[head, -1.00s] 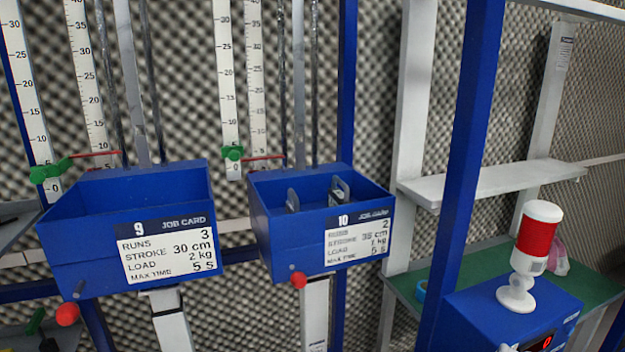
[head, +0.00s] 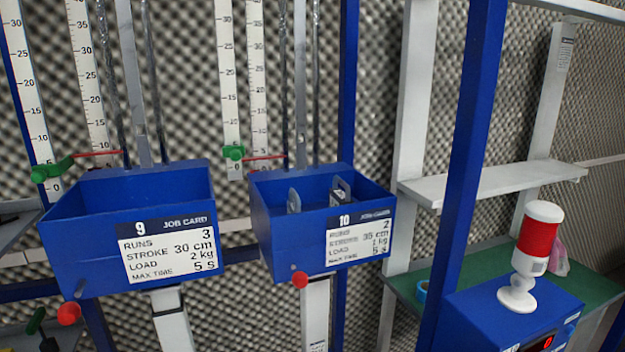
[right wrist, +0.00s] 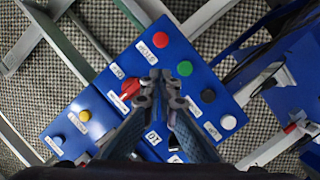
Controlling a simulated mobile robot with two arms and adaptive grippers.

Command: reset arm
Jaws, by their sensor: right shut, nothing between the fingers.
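In the right wrist view my right gripper (right wrist: 160,76) is shut and empty. Its fingertips are together over a blue control panel (right wrist: 120,65) with several coloured buttons, among them a red button (right wrist: 160,40) and a green button (right wrist: 184,68). I cannot tell whether the tips touch the panel. Part of the panel is hidden behind the fingers. Neither gripper shows in the head view.
In the head view, blue bin 9 (head: 75,260) looks empty and blue bin 10 (head: 295,255) holds metal pieces. A blue post (head: 465,150) stands right of them. A red and white lamp (head: 536,240) stands on a blue box (head: 480,308). A white shelf (head: 490,183) is behind.

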